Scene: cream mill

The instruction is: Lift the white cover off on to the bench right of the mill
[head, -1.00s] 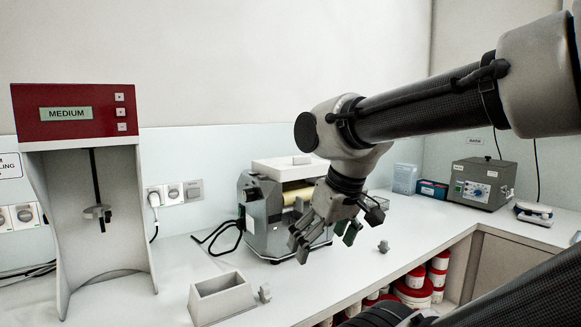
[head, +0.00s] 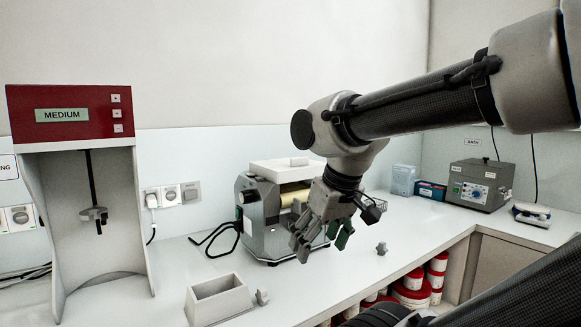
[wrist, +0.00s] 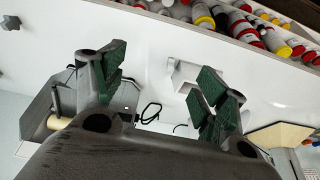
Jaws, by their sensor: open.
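The white cover (head: 284,171) lies flat on top of the grey mill (head: 262,220), with a small raised knob on it. A pale yellow roller (head: 295,195) shows below the cover's front edge. My gripper (head: 320,246) is open and empty, pointing down in front of the mill's right part and hiding some of it. In the wrist view my gripper's green-padded fingers (wrist: 160,88) stand apart with nothing between them. Part of the mill (wrist: 45,110) shows at the left of that view, with the roller beside it.
A red-topped mixer (head: 72,115) stands at left. A white open box (head: 218,299) sits near the front edge. A small grey knob (head: 381,248) lies on the bench right of the mill. A grey bath unit (head: 480,186) stands at the back right. Red-lidded tubs (head: 412,291) fill the shelf below.

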